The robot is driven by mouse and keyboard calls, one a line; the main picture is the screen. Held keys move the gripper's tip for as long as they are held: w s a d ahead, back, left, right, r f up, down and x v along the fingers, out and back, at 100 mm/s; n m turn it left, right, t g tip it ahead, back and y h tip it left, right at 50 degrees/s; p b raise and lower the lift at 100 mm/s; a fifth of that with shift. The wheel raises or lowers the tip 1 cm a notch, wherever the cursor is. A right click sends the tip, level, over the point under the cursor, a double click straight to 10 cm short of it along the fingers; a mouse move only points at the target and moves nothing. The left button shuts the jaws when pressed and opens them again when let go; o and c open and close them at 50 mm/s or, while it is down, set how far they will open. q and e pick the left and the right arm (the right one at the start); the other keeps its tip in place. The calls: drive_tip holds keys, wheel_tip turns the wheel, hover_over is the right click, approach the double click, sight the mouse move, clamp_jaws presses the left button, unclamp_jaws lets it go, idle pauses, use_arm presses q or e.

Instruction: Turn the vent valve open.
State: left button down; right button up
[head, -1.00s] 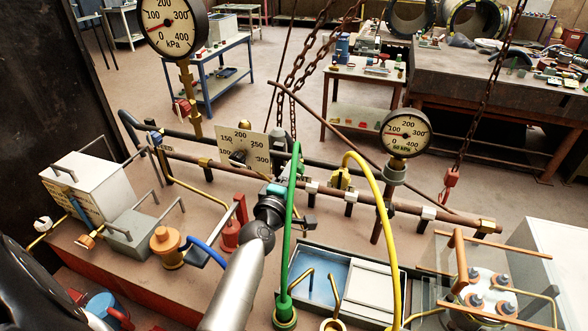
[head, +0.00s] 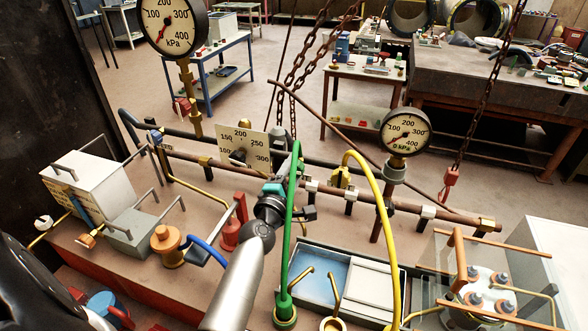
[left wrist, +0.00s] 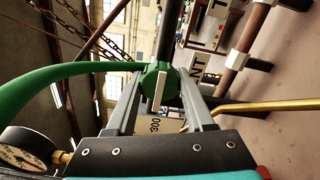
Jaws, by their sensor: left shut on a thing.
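The vent valve's green six-sided knob (left wrist: 147,87) with a white stripe shows in the left wrist view, between the two grey fingers of my left gripper (left wrist: 163,92). The fingers are shut on it from both sides. A label ending in "NT" (left wrist: 197,68) is beside it, partly cut off by a finger. In the head view my left gripper (head: 276,190) is at the brown pipe, partly behind the green hose, and the knob is hidden there. The left gauge (head: 172,20) and right gauge (head: 405,132) have needles near the low end. My right gripper is not in view.
The green hose (head: 291,230) arches close beside my left gripper. A yellow hose (head: 381,210) arches to the right. A dial plate (head: 256,148) stands behind the gripper. The brown pipe (head: 370,195) runs across the bench. A blue-lined tray (head: 316,268) is in front.

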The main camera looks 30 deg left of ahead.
use_arm(q)
drive_tip(key=shift+c, duration=1.4)
unclamp_jaws()
drive_tip(key=shift+s, duration=0.1)
drive_tip(key=shift+s+d+f, duration=0.1)
drive_tip(key=shift+s, duration=0.15)
drive_tip(key=b+v, duration=0.2)
drive_tip(key=v, duration=1.2)
drive_tip(key=shift+s, duration=0.25)
